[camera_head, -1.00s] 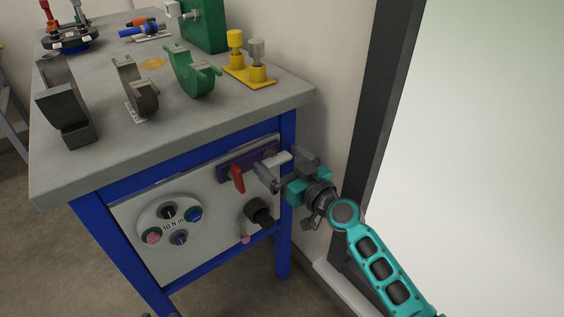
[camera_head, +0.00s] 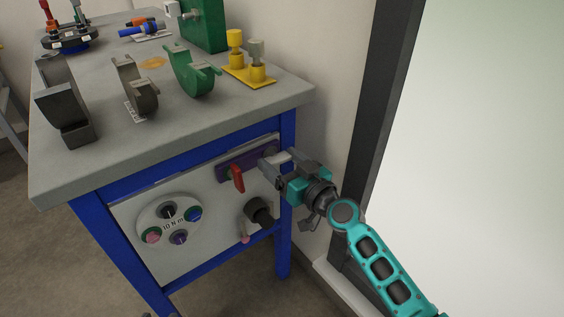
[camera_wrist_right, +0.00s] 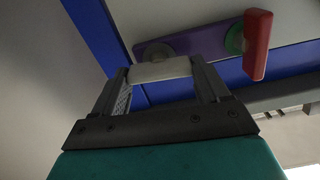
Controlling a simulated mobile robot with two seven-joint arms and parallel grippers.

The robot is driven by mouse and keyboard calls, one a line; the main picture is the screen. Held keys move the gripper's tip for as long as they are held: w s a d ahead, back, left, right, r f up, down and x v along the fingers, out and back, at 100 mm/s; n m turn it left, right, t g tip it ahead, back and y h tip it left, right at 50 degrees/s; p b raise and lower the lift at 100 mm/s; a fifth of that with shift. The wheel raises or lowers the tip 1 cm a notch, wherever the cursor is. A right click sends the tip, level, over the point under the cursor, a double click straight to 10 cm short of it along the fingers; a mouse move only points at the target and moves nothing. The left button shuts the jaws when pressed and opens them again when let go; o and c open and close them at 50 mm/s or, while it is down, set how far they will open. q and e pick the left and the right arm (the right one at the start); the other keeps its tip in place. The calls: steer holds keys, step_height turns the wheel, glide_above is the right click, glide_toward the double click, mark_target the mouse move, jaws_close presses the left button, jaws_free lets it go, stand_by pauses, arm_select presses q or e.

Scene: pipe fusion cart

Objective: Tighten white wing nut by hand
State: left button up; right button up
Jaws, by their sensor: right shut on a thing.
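The white wing nut (camera_head: 278,157) is at the right end of a purple plate (camera_head: 232,167) on the cart's front panel. In the right wrist view the white wing nut (camera_wrist_right: 160,70) is a pale bar between my two finger ends. My right gripper (camera_head: 281,165) is shut on it, one finger on each side; it also shows in the right wrist view (camera_wrist_right: 162,80). The fingers partly hide the nut in the head view.
A red handle (camera_head: 236,178) stands on the purple plate left of the nut; it also shows in the right wrist view (camera_wrist_right: 257,45). A black knob (camera_head: 259,211) is below. A dial plate (camera_head: 150,222) is lower left. The worktop edge (camera_head: 200,142) overhangs. A wall is close behind.

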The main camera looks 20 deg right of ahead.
steer(key=m, duration=0.4)
steer(key=shift+d+r, duration=0.1)
steer(key=shift+r, duration=0.05)
steer(key=m, duration=0.4)
steer(key=shift+w+m, duration=0.1)
steer(key=shift+m, duration=0.2)
steer(key=m, duration=0.4)
steer(key=shift+d+m, duration=0.1)
steer(key=shift+m, duration=1.9)
steer(key=o, duration=0.8)
steer(key=shift+d, duration=0.1)
steer(key=shift+o, duration=1.3)
steer(key=shift+w+f, duration=0.1)
steer(key=shift+f, duration=0.15)
